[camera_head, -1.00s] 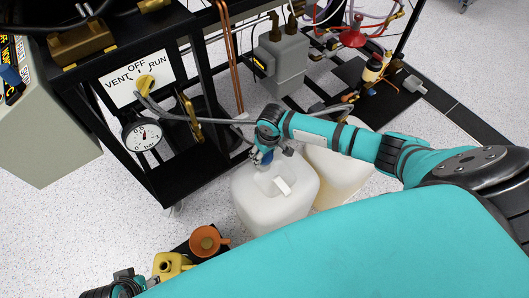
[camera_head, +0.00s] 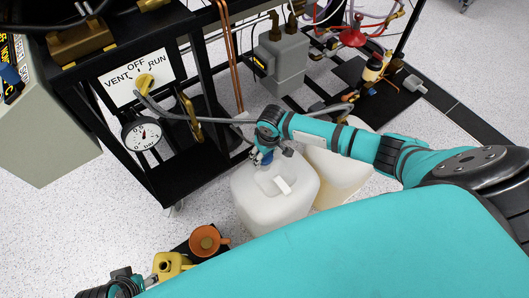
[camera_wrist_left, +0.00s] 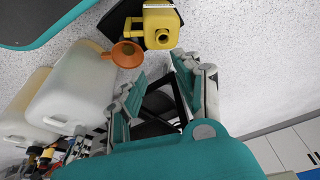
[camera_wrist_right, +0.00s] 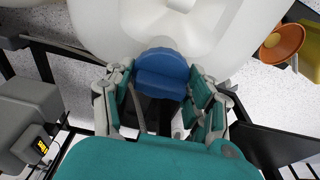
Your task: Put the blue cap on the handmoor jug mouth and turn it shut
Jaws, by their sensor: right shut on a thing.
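The blue cap (camera_wrist_right: 161,73) is between the fingertips of my right gripper (camera_head: 266,150), which is shut on it. It is at the top of the front white jug (camera_head: 275,205), near the mouth. The mouth is hidden by the cap and fingers, so I cannot tell whether the cap is seated on it. The jug also shows in the right wrist view (camera_wrist_right: 95,25), standing upright. My left gripper (camera_wrist_left: 157,76) is open and empty, low at the left in the head view (camera_head: 142,283).
A second, cream jug (camera_head: 342,170) stands right beside the first. An orange funnel (camera_head: 207,241) and a yellow can (camera_head: 170,264) are on a dark tray at the front. The black frame with a gauge (camera_head: 142,134) stands close behind the jug.

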